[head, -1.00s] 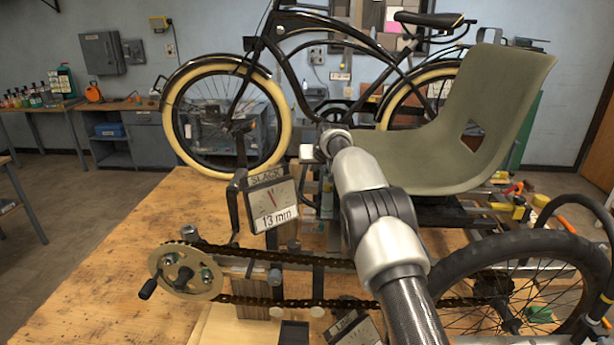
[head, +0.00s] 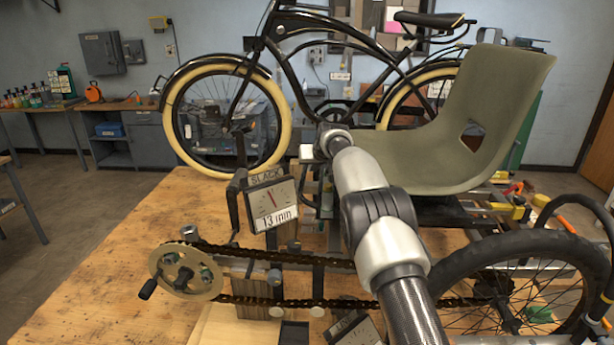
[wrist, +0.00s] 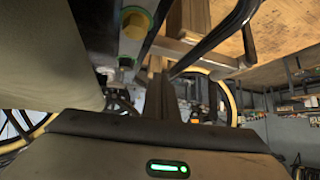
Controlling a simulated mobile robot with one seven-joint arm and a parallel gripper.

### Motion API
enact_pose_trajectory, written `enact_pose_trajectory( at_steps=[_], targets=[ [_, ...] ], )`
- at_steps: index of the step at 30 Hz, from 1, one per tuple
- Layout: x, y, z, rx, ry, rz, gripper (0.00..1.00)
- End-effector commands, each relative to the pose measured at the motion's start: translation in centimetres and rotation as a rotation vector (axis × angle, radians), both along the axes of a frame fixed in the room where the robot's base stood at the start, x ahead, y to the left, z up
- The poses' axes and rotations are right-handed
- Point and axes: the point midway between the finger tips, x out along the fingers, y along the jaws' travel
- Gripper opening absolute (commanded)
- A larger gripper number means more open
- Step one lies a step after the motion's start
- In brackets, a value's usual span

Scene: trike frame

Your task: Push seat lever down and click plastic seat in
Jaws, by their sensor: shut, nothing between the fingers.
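The olive-grey plastic seat (head: 460,125) sits upright on the trike frame at the right of the head view, with its high back to the right. Its pale underside or side (wrist: 50,60) fills the left of the wrist view. I cannot tell whether it is clicked in. My gripper (wrist: 158,98) is shut and empty, pointing in beneath the seat's side. In the head view my own arm mostly hides it. A black bent bar (wrist: 222,35) runs close by in the wrist view; I cannot tell whether it is the seat lever. No lever shows clearly in the head view.
A slack gauge (head: 270,203) reading 13 mm stands left of my arm. The chain (head: 290,300) and chainring (head: 185,272) are in front, the black wheel (head: 515,280) at right. A yellow-green knob (wrist: 136,22) is near my gripper. The bench's left side (head: 110,250) is clear.

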Motion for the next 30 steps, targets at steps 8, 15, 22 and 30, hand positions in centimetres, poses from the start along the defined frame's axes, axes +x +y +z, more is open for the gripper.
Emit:
enact_pose_trajectory(
  at_steps=[8, 15, 22, 30],
  targets=[
    [0.00, 0.01, -0.01, 0.000, 0.000, 0.000, 0.00],
    [0.01, 0.38, -0.50, 0.000, 0.001, 0.000, 0.00],
    [0.03, 0.48, -0.75, 0.000, 0.001, 0.000, 0.00],
    [0.03, 0.57, -0.82, 0.000, 0.000, 0.000, 0.00]
  ],
)
